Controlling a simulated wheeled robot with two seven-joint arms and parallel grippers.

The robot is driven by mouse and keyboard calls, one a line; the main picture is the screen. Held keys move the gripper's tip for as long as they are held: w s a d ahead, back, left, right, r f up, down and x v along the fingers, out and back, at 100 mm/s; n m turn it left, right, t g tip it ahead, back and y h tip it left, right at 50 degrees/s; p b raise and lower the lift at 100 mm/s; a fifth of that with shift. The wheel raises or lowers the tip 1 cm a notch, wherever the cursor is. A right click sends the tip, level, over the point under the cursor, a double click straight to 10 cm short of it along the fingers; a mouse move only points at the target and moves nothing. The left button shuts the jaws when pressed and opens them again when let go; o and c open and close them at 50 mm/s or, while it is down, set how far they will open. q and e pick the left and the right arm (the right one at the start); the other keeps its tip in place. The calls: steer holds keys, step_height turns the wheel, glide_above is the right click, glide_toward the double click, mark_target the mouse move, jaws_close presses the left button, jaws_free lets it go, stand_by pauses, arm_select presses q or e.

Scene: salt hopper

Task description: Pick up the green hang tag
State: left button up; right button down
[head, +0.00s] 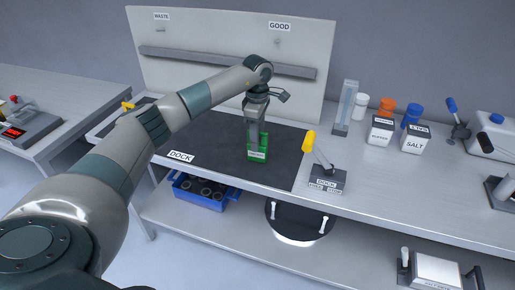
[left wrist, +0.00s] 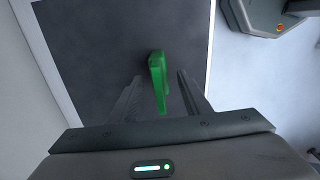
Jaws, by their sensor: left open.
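The green hang tag (head: 264,142) is on the dark mat, at the lower end of my left gripper (head: 256,136). In the head view the gripper hides part of it, and a small white label shows at its front. In the left wrist view the green tag (left wrist: 157,78) appears as a narrow upright shape between the two fingers of the left gripper (left wrist: 159,77). The fingers are open, with a gap visible on both sides of the tag. My right gripper is not in view.
The dark mat (head: 215,137) around the tag is mostly clear. A yellow-handled lever on a DOCK block (head: 327,182) stands to the right. The back board (head: 210,35) has WASTE and GOOD labels. A blue bin (head: 200,192) sits on the shelf below.

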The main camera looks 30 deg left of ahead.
arm_select(q)
steer(key=shift+f+p, duration=0.3)
steer(key=shift+p, duration=0.1)
step_height(320, 180, down, 4)
steer(key=shift+d+r+p, duration=0.1)
steer(key=shift+p, duration=0.95)
steer(key=shift+w+f, duration=0.1)
steer(key=shift+f, duration=0.3)
jaws_close()
steer(key=shift+r, duration=0.1)
